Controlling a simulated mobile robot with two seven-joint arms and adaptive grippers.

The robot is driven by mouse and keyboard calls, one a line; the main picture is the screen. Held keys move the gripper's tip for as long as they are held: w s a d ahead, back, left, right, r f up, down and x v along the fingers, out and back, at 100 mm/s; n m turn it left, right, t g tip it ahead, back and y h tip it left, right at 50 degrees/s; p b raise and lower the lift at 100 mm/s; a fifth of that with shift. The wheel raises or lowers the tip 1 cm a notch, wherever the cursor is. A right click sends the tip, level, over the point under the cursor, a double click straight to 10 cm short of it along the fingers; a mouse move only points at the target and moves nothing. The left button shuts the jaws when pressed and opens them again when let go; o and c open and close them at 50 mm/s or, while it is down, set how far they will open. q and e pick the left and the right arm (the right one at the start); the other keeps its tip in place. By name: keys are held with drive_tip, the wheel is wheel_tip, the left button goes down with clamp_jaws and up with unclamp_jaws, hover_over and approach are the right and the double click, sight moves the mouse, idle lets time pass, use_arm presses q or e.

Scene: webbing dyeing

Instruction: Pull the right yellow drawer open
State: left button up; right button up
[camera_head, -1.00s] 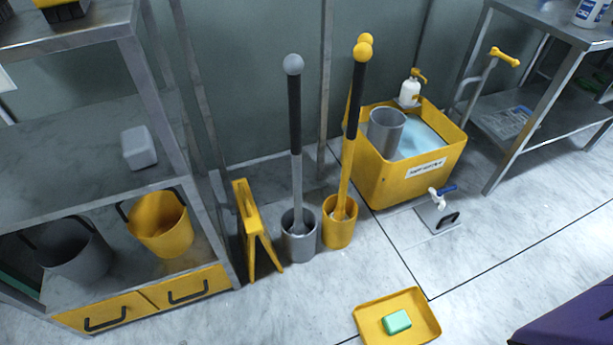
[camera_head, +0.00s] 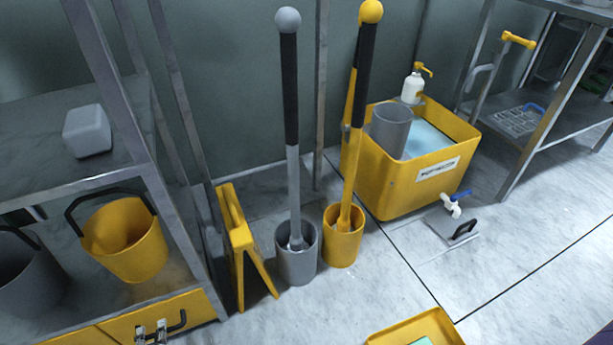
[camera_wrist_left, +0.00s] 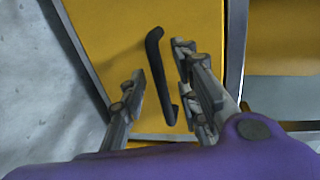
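The right yellow drawer (camera_head: 200,308) is at the lower left of the head view, in the bottom of the metal shelf unit, and looks closed. Its black bar handle (camera_head: 181,322) shows beside my left gripper (camera_head: 151,332). In the left wrist view the yellow drawer front (camera_wrist_left: 110,35) fills the upper middle. The handle (camera_wrist_left: 155,62) lies between the two spread fingers of my left gripper (camera_wrist_left: 159,66), with gaps on both sides. The left gripper is open. My right gripper is not in view.
A yellow bucket (camera_head: 125,240) and a grey bucket (camera_head: 28,275) stand on the shelf above the drawers. A yellow folding stand (camera_head: 240,245) is close to the unit's right, beside a grey holder (camera_head: 297,262). A yellow tray (camera_head: 385,338) lies on the floor.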

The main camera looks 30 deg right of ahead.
use_arm(q)
drive_tip(key=shift+w+f, duration=0.15)
drive_tip(key=shift+w, duration=0.55)
clamp_jaws()
drive_tip(key=shift+s, duration=0.1)
